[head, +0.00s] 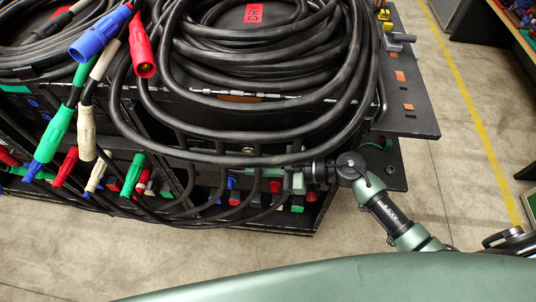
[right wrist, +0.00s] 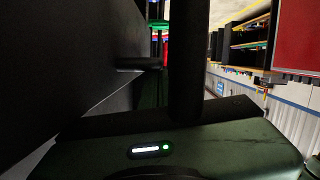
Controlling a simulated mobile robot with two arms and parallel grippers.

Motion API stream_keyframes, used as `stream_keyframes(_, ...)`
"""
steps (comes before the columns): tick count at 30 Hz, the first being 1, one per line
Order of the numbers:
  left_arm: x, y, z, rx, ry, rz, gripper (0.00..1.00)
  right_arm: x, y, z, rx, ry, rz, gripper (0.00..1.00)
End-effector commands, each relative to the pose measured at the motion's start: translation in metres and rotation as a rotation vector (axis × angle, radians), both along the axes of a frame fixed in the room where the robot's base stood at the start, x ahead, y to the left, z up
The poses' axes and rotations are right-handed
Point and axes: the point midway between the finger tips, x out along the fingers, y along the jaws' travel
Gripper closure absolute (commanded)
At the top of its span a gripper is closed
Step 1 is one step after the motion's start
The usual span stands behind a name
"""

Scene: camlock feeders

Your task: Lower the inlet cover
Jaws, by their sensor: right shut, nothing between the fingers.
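The black feeder case (head: 238,132) carries coiled black cables on top. Along its lower front is a row of coloured camlock inlets (head: 236,197), partly hidden by cables and a dark ledge above them. I cannot clearly pick out the inlet cover; a large dark panel (right wrist: 60,65) fills the left of the right wrist view and may be it. My right gripper (head: 292,182) is shut and empty at the right end of the inlet row, close under the ledge. Whether it touches the panel is unclear. My left gripper is not in view.
Loose camlock connectors, blue (head: 92,38), red (head: 142,50), green (head: 50,135) and white (head: 86,130), hang at the left front. Thick cables (head: 240,158) drape across the case front close above my right gripper. Open concrete floor with a yellow line (head: 470,105) lies to the right.

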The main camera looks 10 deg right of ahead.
Motion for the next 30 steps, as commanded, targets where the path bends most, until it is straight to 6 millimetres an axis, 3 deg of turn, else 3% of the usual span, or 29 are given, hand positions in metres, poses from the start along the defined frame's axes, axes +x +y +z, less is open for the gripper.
stream_keyframes(5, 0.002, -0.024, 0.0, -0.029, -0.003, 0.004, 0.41, 0.001, -0.004, 0.0, -0.006, 0.0, -0.005, 1.0)
stream_keyframes(10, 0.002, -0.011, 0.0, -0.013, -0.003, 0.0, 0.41, -0.002, -0.014, 0.002, -0.005, -0.001, -0.006, 1.0)
stream_keyframes(15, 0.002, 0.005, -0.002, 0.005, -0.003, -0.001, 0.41, -0.011, -0.042, 0.007, -0.005, 0.0, -0.006, 1.0)
stream_keyframes(22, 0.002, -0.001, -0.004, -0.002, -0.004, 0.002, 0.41, -0.022, -0.073, 0.014, 0.001, 0.0, -0.004, 1.0)
stream_keyframes(30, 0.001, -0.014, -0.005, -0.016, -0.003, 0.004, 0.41, -0.024, -0.081, 0.018, 0.005, -0.002, -0.004, 1.0)
